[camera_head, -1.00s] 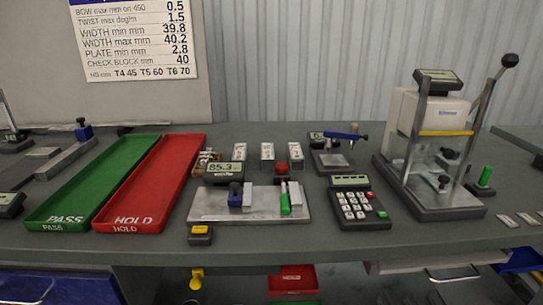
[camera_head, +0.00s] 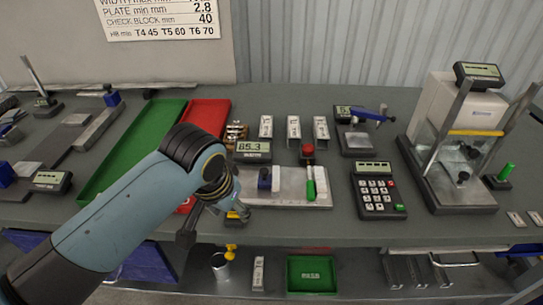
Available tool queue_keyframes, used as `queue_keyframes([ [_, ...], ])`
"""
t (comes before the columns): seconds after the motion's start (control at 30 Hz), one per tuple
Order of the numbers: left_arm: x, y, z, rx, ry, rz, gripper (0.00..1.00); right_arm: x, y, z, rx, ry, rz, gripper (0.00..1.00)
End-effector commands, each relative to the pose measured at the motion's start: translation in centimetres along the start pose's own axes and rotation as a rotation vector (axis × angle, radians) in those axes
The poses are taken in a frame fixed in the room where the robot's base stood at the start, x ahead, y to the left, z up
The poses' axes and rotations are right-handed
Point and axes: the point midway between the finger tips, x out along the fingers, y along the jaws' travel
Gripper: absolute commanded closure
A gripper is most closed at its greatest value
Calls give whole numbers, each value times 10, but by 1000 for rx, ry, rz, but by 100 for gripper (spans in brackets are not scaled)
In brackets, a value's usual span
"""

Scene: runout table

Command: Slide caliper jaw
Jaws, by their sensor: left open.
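The caliper is a bright metal plate (camera_head: 285,203) in the middle of the table, with a readout (camera_head: 252,151) showing 85.3 behind its left end. A dark blue jaw (camera_head: 264,178) with a small grey block at its right side stands on the left part. A green upright handle (camera_head: 311,183) stands farther right, with a grey piece beside it. My left gripper (camera_head: 213,220) is open at the plate's front left, apart from the blue jaw. Its fingers are partly hidden by its own wrist. My right gripper is not in view.
My left arm covers part of the green tray (camera_head: 135,150) and red tray (camera_head: 208,115).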

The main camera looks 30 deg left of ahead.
Motion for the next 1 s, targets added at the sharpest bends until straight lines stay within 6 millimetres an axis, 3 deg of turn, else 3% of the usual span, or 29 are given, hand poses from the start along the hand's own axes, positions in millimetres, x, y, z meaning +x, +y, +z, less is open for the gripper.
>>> queue_keyframes([
  [0.03,-12,1,-22,-25,14,0,54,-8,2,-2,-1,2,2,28],
  [0.2,-38,4,-76,-112,38,-3,54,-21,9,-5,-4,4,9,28],
  [0.33,-57,6,-109,-167,52,-5,54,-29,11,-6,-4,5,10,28],
  [0.43,-62,6,-121,-191,56,-6,54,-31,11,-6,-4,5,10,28],
  [0.57,-48,6,-122,-195,52,-7,54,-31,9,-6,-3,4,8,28],
  [0.9,19,5,-125,-193,53,-7,54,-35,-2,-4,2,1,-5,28],
  [1.0,31,5,-126,-193,53,-6,54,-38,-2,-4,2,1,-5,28],
])
